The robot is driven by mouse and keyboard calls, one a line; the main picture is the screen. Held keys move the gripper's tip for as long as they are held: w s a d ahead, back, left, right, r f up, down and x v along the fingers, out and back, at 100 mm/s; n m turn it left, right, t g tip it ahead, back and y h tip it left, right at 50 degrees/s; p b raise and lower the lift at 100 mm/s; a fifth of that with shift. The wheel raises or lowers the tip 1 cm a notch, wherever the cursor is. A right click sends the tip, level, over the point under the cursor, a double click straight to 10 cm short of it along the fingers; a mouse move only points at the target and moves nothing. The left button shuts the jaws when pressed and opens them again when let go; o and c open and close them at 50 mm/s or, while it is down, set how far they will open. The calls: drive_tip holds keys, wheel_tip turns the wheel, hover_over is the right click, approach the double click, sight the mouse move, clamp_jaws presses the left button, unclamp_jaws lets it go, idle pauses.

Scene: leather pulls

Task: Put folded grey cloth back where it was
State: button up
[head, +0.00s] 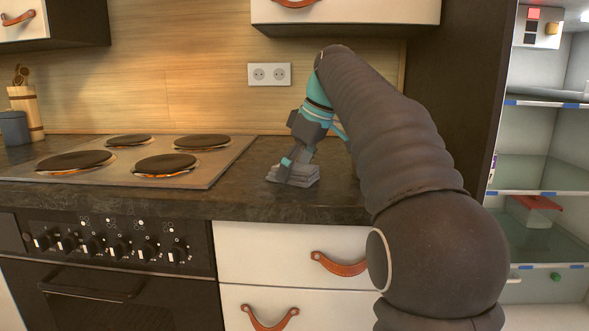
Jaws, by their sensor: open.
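The folded grey cloth (306,177) lies as a small flat stack on the dark countertop (240,200), just right of the stove. My gripper (287,172) reaches down from my arm to the cloth, with its fingertips at the cloth's left part. The jaws are open. The far finger is mostly hidden, and I cannot tell whether the fingers touch the cloth.
A stove (232,160) with several hotplates is left of the cloth. A wall socket (269,74) is behind. White drawers (290,245) with leather pulls are below. An open fridge (545,150) stands at right. A little clear counter lies around the cloth.

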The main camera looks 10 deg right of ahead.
drive_tip(key=p+v, duration=0.3)
drive_tip(key=v, duration=0.7)
drive_tip(key=shift+w+r, duration=0.1)
drive_tip(key=shift+r, duration=0.15)
drive_tip(key=shift+v, duration=0.95)
